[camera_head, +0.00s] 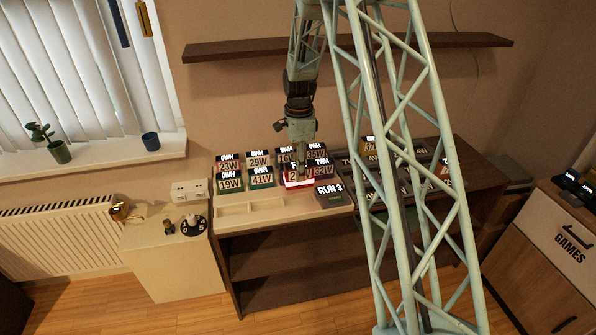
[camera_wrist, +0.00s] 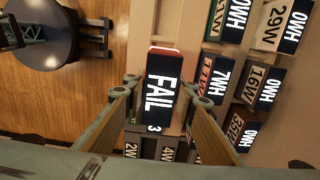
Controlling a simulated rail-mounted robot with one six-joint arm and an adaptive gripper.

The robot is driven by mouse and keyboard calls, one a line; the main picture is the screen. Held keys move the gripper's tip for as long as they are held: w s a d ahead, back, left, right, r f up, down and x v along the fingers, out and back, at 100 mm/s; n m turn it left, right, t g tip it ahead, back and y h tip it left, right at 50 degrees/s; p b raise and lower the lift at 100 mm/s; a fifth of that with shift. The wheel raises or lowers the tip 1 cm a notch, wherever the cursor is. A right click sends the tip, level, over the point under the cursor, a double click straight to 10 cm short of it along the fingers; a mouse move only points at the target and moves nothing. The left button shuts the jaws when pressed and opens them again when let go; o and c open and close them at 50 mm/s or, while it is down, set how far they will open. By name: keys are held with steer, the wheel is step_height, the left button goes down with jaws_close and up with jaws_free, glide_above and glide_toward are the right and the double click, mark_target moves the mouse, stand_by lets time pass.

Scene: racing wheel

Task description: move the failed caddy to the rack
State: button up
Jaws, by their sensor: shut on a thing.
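The failed caddy (camera_wrist: 163,80) has a dark top with the white word FAIL and a red and white end. In the wrist view it sits between the two fingers of my gripper (camera_wrist: 165,90), which are shut on it. In the head view my gripper (camera_head: 300,168) points down over the bench, and the caddy (camera_head: 291,184) shows partly below it among other labelled caddies. A dark grid of compartments (camera_head: 362,180) lies to the right, partly hidden by my arm; I cannot tell whether it is the rack.
Several caddies with wattage labels (camera_head: 230,184) stand close to the left and behind. A dark RUN 3 block (camera_head: 329,193) stands just right of my gripper. An empty pale tray (camera_head: 238,209) lies at the front left. A wall shelf (camera_head: 230,50) is above, and a GAMES cabinet (camera_head: 560,255) stands right.

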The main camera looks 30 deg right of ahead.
steer(key=shift+f, duration=0.15)
steer(key=shift+f+b, duration=2.3)
steer(key=shift+f, duration=2.15)
steer(key=o, duration=1.2)
steer(key=shift+c, duration=0.2)
steer(key=shift+r, duration=5.95)
